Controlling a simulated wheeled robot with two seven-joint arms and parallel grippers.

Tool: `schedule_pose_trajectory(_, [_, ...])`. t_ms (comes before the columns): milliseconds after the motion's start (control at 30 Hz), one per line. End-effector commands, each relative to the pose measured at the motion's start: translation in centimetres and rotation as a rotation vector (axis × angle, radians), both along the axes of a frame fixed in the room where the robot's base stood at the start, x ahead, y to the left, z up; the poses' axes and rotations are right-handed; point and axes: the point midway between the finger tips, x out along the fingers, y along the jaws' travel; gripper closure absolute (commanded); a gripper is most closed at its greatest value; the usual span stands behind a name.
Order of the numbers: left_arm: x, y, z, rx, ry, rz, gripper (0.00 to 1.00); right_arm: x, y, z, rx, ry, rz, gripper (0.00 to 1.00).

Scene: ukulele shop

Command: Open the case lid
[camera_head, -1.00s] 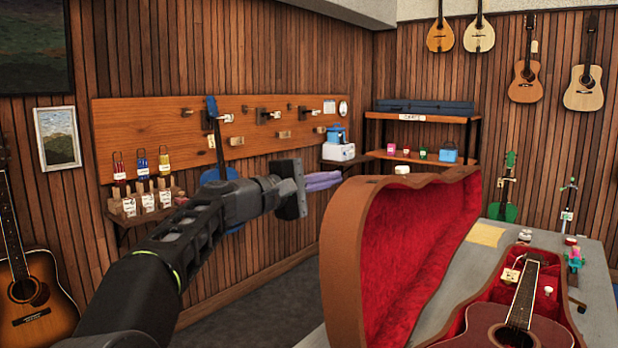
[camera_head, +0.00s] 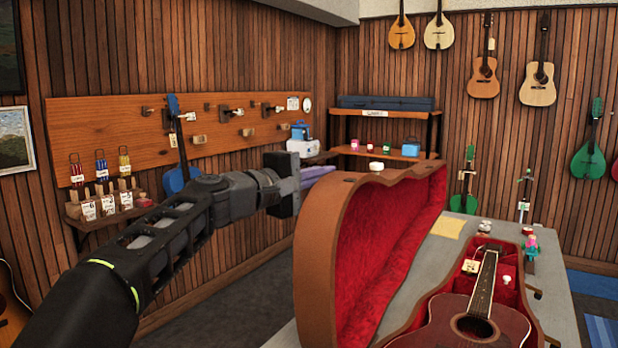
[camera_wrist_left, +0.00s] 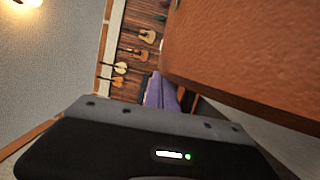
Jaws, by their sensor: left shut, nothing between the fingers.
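The brown instrument case stands on the grey table with its lid (camera_head: 316,262) raised and upright, showing its red plush lining (camera_head: 384,250). The open base (camera_head: 420,305) holds a dark reddish ukulele (camera_head: 470,326). My left gripper (camera_head: 317,172) is shut and empty, at the top left of the lid on its outer side; its purple fingers reach toward the lid's edge. In the left wrist view, the purple fingers (camera_wrist_left: 156,92) lie beside the brown lid (camera_wrist_left: 245,50); I cannot tell whether they touch it. My right gripper is not in view.
The grey table (camera_head: 440,250) has a yellow paper (camera_head: 447,227) and small items near its back. A wooden pegboard (camera_head: 120,140) runs along the left wall. A shelf (camera_head: 385,154) stands behind the lid. Floor to the left of the case is clear.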

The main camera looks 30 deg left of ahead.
Motion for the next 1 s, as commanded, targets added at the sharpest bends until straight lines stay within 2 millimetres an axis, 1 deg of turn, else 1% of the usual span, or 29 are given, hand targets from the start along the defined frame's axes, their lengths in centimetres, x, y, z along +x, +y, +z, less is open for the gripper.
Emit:
schedule_pose_trajectory(33, [0.0, -1.9, 0.8, 0.033, -0.003, -0.014, 1.00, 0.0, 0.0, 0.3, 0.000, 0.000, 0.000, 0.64])
schedule_pose_trajectory(100, [0.0, -3.9, 1.4, 0.087, -0.001, -0.013, 1.00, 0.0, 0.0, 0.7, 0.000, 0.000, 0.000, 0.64])
schedule_pose_trajectory(200, [0.1, -6.5, 1.8, 0.157, 0.002, -0.012, 1.00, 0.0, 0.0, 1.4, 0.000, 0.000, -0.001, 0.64])
schedule_pose_trajectory(300, [0.1, -8.2, 2.0, 0.206, 0.003, -0.009, 1.00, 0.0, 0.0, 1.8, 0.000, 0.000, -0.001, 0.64])
schedule_pose_trajectory(400, [0.1, -8.8, 1.9, 0.228, 0.002, -0.006, 1.00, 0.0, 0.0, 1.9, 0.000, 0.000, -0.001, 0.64])
schedule_pose_trajectory(467, [0.1, -8.9, 1.9, 0.231, 0.002, -0.005, 1.00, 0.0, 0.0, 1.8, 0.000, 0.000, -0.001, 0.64])
schedule_pose_trajectory(800, [0.2, -8.7, 1.8, 0.229, 0.002, -0.005, 1.00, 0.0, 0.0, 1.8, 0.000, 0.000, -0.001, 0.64])
schedule_pose_trajectory(1000, [0.4, -8.4, 2.2, 0.230, 0.002, -0.007, 1.00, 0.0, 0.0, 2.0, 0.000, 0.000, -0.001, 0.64])
